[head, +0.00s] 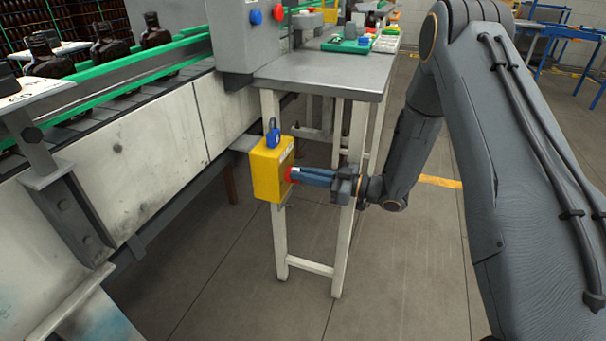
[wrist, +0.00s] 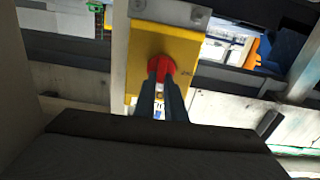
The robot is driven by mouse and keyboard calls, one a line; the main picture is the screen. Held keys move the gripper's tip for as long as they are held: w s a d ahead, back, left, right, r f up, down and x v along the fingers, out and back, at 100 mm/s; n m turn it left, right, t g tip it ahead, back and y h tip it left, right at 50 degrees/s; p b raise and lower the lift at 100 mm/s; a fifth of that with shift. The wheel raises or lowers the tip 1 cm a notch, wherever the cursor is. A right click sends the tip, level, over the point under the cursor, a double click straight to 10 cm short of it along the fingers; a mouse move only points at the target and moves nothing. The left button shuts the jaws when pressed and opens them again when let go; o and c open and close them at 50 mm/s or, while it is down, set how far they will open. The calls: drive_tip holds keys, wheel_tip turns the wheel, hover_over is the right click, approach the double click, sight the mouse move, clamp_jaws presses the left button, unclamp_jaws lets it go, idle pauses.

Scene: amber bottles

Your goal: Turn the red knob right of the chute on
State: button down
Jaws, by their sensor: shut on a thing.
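A yellow box (head: 268,172) is fixed beside the conveyor, near a table leg, with a blue padlock (head: 273,137) at its top. The red knob (head: 288,174) is on the box's right face. In the wrist view the red knob (wrist: 160,68) shows at the fingertips, on the yellow face (wrist: 178,48). My gripper (head: 294,174) reaches in from the right, its fingers shut on the knob. It also shows in the wrist view (wrist: 160,80). The fingers hide part of the knob, and I cannot tell its turned position. I cannot make out a chute.
The conveyor (head: 140,150) with green rails and dark bottles (head: 108,50) runs along the left. A grey-topped table (head: 330,72) stands behind the box. A grey cabinet (head: 243,40) carries a blue and a red button. The floor (head: 400,270) at front right is clear.

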drive_tip(key=shift+m, duration=0.3)
drive_tip(key=c, duration=1.8)
unclamp_jaws()
drive_tip(key=shift+d, duration=0.1)
drive_tip(key=v, duration=0.7)
drive_tip(key=shift+s+d, duration=0.1)
drive_tip(key=shift+d, duration=0.2)
